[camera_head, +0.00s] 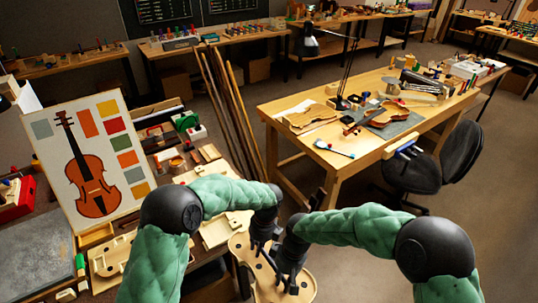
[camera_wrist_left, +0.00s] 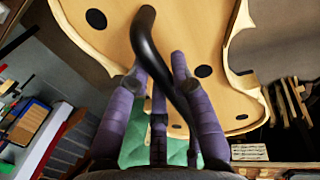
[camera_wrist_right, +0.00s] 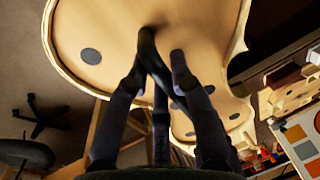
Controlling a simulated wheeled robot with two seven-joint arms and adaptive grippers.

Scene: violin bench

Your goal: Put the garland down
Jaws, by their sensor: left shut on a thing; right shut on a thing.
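The garland (camera_head: 237,247), a pale wooden violin-outlined frame with round black spots, is held in the air at the bottom centre of the head view, just off the front bench's edge. Its pale face fills the top of the left wrist view (camera_wrist_left: 110,45) and the right wrist view (camera_wrist_right: 105,30). My left gripper (camera_head: 258,250) is shut on the garland, with a dark curved bar (camera_wrist_left: 146,30) running between its fingers. My right gripper (camera_head: 290,283) is shut at its nearer part, also on a dark bar. The exact grip is partly hidden by the fingers and arms.
The front bench (camera_head: 208,268) lies left of the garland and holds wooden parts and tools. A violin picture board (camera_head: 48,130) stands on its left. Wooden strips (camera_head: 222,100) lean behind. A second workbench (camera_head: 275,105) with violin parts and a dark chair (camera_head: 410,170) are to the right.

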